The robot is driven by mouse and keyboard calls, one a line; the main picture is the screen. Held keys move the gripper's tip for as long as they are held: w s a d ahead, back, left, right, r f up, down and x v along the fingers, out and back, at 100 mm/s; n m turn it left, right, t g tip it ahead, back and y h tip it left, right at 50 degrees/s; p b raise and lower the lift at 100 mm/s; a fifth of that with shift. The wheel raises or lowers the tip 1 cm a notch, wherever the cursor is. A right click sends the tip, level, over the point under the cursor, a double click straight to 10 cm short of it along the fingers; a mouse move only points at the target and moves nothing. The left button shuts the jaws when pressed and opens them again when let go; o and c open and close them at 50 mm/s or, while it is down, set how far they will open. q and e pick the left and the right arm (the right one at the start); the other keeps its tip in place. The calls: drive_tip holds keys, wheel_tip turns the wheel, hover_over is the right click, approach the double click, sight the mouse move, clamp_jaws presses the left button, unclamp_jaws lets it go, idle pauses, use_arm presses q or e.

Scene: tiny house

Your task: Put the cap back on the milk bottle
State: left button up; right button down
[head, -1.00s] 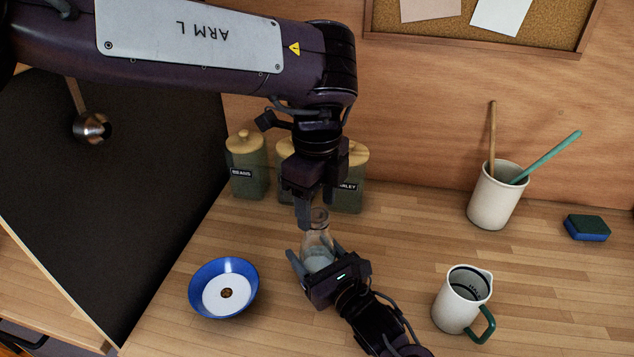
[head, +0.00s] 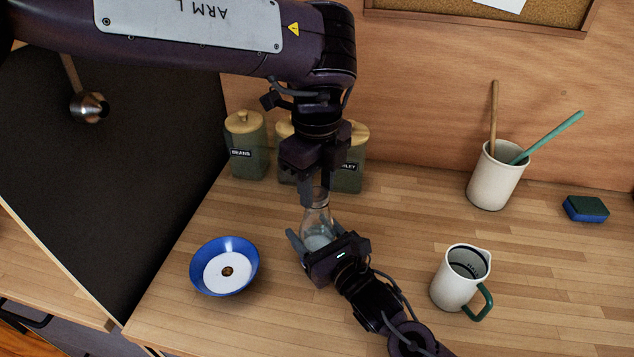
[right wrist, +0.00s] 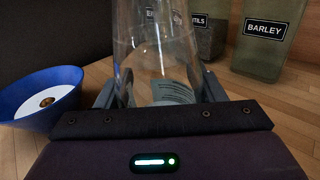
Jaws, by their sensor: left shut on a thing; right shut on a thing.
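The clear glass milk bottle (head: 317,222) stands upright on the wooden counter, with something pale low inside it. My right gripper (head: 315,240) is shut around its lower body. The right wrist view shows the bottle (right wrist: 158,50) between both fingers, its top out of frame. My left gripper (head: 314,193) comes down from above and is shut at the bottle's mouth. The cap itself is hidden by the left fingers, so I cannot see whether it is seated on the rim.
Green canisters (head: 248,158) stand behind. A white jug (head: 453,285), a utensil crock (head: 493,180) and a sponge (head: 586,209) are at right.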

use_arm(q)
drive_tip(key=m, duration=0.9)
drive_tip(key=shift+m, duration=0.4)
drive_tip(key=o, duration=1.2)
drive_tip(key=shift+c, duration=0.2)
drive_tip(key=shift+r, duration=0.1)
wheel_tip(320, 180, up, 12)
use_arm(e)
drive_tip(key=shift+c, duration=1.3)
unclamp_jaws()
